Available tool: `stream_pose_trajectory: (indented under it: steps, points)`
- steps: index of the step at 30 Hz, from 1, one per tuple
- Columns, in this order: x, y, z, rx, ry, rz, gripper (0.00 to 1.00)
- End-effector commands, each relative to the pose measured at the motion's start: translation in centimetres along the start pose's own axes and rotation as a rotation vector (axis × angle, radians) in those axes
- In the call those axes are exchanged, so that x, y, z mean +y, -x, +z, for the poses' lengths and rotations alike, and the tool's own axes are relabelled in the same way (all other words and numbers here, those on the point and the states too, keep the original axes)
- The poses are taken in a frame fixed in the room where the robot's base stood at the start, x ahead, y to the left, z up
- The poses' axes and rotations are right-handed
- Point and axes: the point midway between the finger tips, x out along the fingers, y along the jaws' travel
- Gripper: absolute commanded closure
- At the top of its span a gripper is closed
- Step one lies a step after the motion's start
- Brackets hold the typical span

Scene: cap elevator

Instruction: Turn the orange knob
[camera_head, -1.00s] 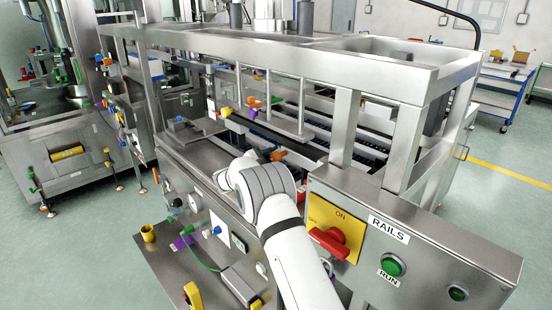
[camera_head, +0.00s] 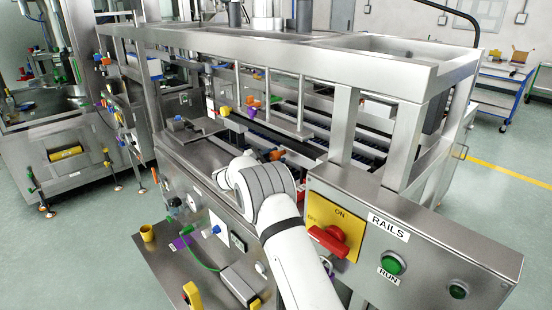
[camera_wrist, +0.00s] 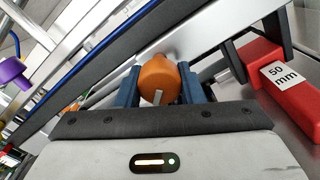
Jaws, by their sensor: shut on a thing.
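The orange knob (camera_wrist: 159,80) sits in the middle of the wrist view, with a pale grey mark on its front. My gripper (camera_wrist: 160,86) is shut on it, with one dark blue finger on each side. The lower ends of the fingers run behind the dark edge of my gripper's body. In the head view my own arm hides the gripper. A small orange piece (camera_head: 277,154) shows just beyond my arm there; I cannot tell if it is the same knob.
A red block (camera_wrist: 287,84) labelled 50 mm lies right of the knob in the wrist view. A purple knob (camera_wrist: 12,74) is at the far left. Metal rails run diagonally behind. In the head view, a control box (camera_head: 405,240) with a red switch (camera_head: 329,240) stands right of my arm.

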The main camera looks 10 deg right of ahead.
Motion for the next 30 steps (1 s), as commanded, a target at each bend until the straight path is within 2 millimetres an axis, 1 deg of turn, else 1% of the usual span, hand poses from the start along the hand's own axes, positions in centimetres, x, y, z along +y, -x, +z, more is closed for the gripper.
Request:
stream_pose_trajectory:
  steps: [18,24,30]
  points:
    - [0.39,0.18,0.4,-0.002,0.561,0.007,0.88]
    - [0.43,0.22,0.41,-0.003,0.702,0.009,0.88]
    - [0.45,0.25,0.4,-0.004,0.797,0.01,0.88]
